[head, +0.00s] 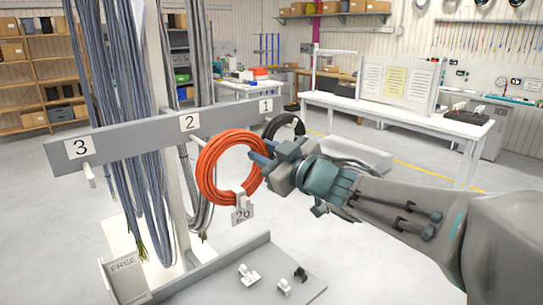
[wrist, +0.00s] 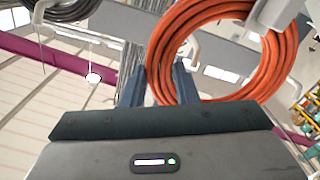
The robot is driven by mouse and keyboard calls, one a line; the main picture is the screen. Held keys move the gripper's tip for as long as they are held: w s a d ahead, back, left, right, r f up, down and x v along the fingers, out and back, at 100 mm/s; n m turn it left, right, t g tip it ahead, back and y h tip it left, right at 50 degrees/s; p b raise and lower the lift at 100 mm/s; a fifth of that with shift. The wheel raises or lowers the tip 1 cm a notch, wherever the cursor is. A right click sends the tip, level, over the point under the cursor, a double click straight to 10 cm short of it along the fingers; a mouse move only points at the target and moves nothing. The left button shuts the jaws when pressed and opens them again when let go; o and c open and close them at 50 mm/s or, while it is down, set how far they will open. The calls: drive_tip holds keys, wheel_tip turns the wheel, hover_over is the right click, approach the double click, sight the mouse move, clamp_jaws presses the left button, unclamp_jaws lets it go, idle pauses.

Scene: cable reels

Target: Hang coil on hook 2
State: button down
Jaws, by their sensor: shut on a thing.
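My gripper (head: 262,156) is shut on the right side of an orange coil (head: 207,184), which hangs upright in front of the grey rail. In the wrist view the coil (wrist: 287,62) passes between my two blue-grey fingers (wrist: 160,90). A tag marked 26 (head: 242,215) hangs from a white clip at the coil's bottom. The label 2 (head: 190,121) is on the rail, just up and left of the coil. Hook 2 is mostly hidden by the coil in the head view. I cannot tell whether the coil is around it or only in front of it.
The rail (head: 140,137) also carries label 3 with a bare white peg (head: 90,178) and label 1 with a black coil (head: 284,122). Below is a grey tray (head: 222,268) with small clips and a FREE sign (head: 124,265).

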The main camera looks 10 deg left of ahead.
drive_tip(key=f+b+x, duration=0.2)
drive_tip(key=b+x, duration=0.2)
drive_tip(key=x, duration=0.7)
drive_tip(key=shift+w+f, duration=0.15)
drive_tip(key=shift+f, duration=0.25)
idle(0.4)
drive_tip(key=shift+a, duration=0.15)
drive_tip(key=shift+c, duration=2.1)
unclamp_jaws()
